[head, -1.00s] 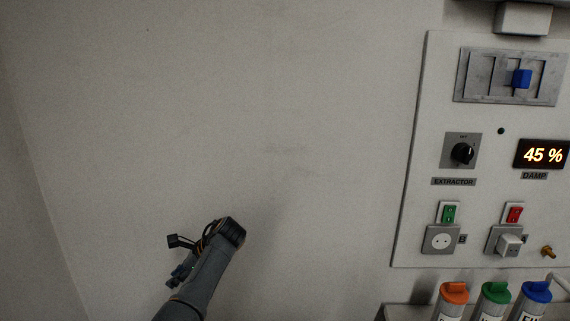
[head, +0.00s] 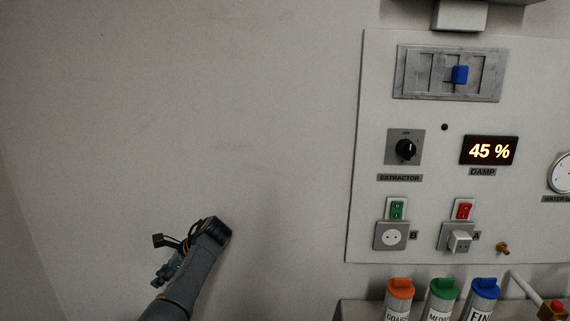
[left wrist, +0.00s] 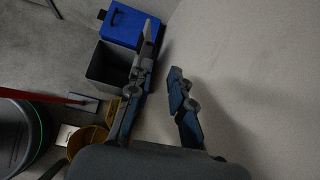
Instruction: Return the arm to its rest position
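My left arm comes in from the bottom of the head view, in front of the bare wall. Its gripper (head: 166,268) is partly hidden behind the forearm there. In the left wrist view the left gripper (left wrist: 162,50) shows two fingers apart with nothing held between them. It hangs beside the pale wall, above the floor. My right arm and gripper are in neither view.
A control panel (head: 358,130) is on the right, with a blue-knobbed slider (head: 459,75), dial (head: 405,149) and 45 % display (head: 488,151). Capped bottles (head: 398,300) stand below. A blue box (left wrist: 130,25), grey bin (left wrist: 105,68) and yellow bucket (left wrist: 88,142) are on the floor.

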